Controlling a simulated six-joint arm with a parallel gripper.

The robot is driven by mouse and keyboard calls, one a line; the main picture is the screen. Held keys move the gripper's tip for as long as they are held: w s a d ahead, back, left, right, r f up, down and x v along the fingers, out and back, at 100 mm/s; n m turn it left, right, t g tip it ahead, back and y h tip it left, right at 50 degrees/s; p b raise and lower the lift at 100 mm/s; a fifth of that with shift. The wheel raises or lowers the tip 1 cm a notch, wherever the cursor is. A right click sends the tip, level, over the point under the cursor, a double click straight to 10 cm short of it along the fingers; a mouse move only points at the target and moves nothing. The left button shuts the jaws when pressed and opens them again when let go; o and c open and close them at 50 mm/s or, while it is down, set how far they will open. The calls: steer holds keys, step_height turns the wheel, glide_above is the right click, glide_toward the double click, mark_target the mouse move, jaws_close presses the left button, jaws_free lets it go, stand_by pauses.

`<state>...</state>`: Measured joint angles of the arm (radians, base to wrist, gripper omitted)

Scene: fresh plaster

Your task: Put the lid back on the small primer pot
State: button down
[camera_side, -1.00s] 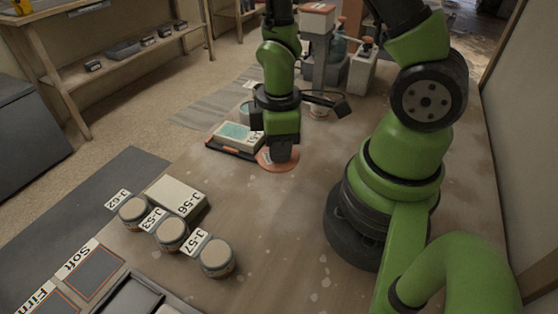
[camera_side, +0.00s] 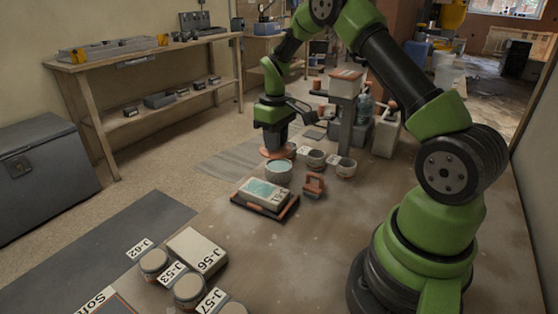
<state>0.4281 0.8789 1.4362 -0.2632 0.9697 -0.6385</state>
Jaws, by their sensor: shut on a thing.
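My gripper (camera_side: 277,140) points down and is shut on an orange round lid (camera_side: 275,154), held roughly level. Just below and in front of the lid in the picture stands an open pot (camera_side: 279,175) with pale teal at its top, which looks like the primer pot. The teal opening shows below the lid's near edge, so the lid does not cover it. How high the lid is above the rim is hard to tell. The fingertips are largely hidden against the lid.
A dark tray (camera_side: 287,212) with a teal-windowed box lies in front of the pot. An orange-handled tool (camera_side: 314,186) and two small cups, one nearer (camera_side: 346,168) and one farther (camera_side: 316,159), stand to the right. Labelled jars (camera_side: 189,291) stand front left. The middle of the bench is clear.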

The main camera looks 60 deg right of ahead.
steer(key=d, duration=0.1)
steer(key=w+d+m, duration=0.1)
steer(key=d, duration=0.1)
steer(key=shift+w+d+r, duration=0.1)
steer(key=shift+d+r, duration=0.1)
steer(key=shift+f, duration=3.1)
steer(key=shift+f, duration=0.15)
steer(key=shift+c, duration=2.4)
jaws_free()
steer(key=shift+r, duration=3.5)
jaws_close()
